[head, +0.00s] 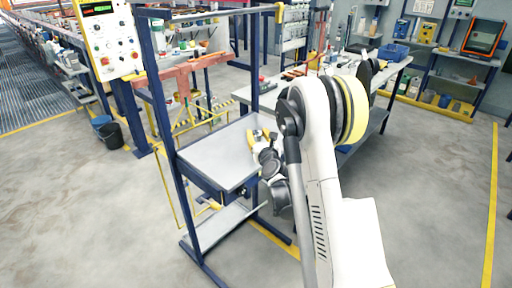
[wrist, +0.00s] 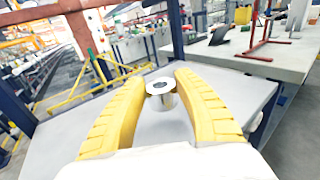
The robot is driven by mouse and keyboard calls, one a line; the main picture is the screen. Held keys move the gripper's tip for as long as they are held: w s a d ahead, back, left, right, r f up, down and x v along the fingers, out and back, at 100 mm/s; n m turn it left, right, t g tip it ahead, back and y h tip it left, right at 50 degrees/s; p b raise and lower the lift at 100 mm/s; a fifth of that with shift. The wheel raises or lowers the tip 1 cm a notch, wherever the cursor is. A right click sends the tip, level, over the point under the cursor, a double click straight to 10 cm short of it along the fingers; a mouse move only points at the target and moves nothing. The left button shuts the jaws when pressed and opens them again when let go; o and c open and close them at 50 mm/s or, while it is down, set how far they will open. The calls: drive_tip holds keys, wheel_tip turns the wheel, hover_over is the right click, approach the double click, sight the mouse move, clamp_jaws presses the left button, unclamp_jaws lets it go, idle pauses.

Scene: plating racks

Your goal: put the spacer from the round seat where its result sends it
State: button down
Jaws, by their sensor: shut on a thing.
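The spacer (wrist: 160,97) is a short silvery metal cylinder with a wider rim and a dark hole in its top. It stands about upright between the yellow fingertips of my gripper (wrist: 159,90), which is shut on it. In the head view my gripper (head: 258,136) is over the right back part of the grey top of a blue-framed rack (head: 210,160). I cannot tell whether the spacer touches that top. I cannot make out the round seat. A panel with a small lit display (head: 98,9) stands at upper left; its reading is too small to tell.
The rack's blue posts (head: 168,125) and top bar rise around the grey top. A lower shelf (head: 220,225) is below it. A grey workbench (wrist: 235,55) with a red stand (wrist: 268,45) stands behind. Buckets (head: 110,133) are at left. The floor in front is clear.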

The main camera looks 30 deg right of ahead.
drive_tip(key=shift+w+a+f, duration=0.15)
drive_tip(key=shift+w+f, duration=0.1)
drive_tip(key=shift+f, duration=0.05)
wheel_tip(320, 180, down, 4)
drive_tip(key=shift+r+b, duration=0.1)
drive_tip(key=shift+b, duration=1.1)
drive_tip(key=shift+r, duration=0.1)
drive_tip(key=c, duration=0.9)
unclamp_jaws()
drive_tip(key=shift+c, duration=0.2)
